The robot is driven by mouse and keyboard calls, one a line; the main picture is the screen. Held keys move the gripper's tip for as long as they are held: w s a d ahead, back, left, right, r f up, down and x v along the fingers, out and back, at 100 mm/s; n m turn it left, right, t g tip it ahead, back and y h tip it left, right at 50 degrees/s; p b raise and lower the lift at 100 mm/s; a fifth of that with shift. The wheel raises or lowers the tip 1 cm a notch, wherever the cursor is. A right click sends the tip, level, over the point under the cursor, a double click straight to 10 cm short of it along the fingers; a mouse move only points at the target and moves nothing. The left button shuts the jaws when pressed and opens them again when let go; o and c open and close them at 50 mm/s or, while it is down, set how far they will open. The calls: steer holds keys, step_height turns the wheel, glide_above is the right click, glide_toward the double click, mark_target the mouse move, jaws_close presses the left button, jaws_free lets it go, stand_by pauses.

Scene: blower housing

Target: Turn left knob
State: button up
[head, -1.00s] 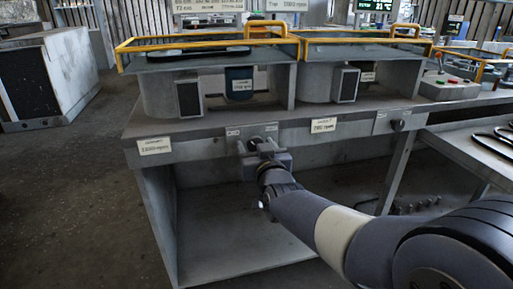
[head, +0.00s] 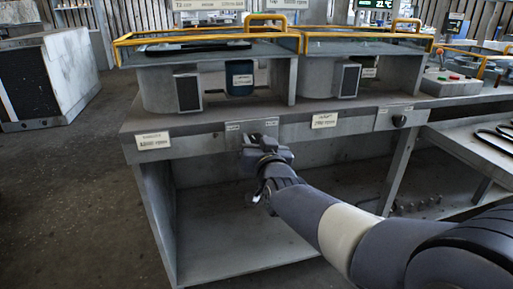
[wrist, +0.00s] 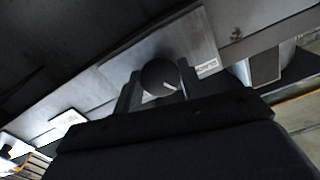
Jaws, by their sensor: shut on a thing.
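The left knob (wrist: 160,78) is a round dark knob with a white pointer line, on a pale plate on the front panel of the bench. It shows between the jaws of my gripper (wrist: 158,92) in the wrist view. In the head view my gripper (head: 254,145) is at the left plate on the panel and hides the knob there. My gripper is shut on the left knob. The right knob (head: 399,121) is dark and sits on its own plate farther right, untouched.
The bench (head: 200,145) carries two housings under yellow-framed covers (head: 210,45). A label (head: 325,120) sits between the knob plates. A lower side table (head: 480,150) holds black loops at the right. A grey cabinet (head: 75,70) stands at the left, with open floor between.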

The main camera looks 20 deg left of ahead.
steer(key=shift+m, duration=0.3)
steer(key=o, duration=1)
steer(key=shift+c, duration=0.2)
steer(key=p+v, duration=0.2)
steer(key=v, duration=0.9)
steer(key=shift+w+a, duration=0.1)
steer(key=shift+a, duration=0.1)
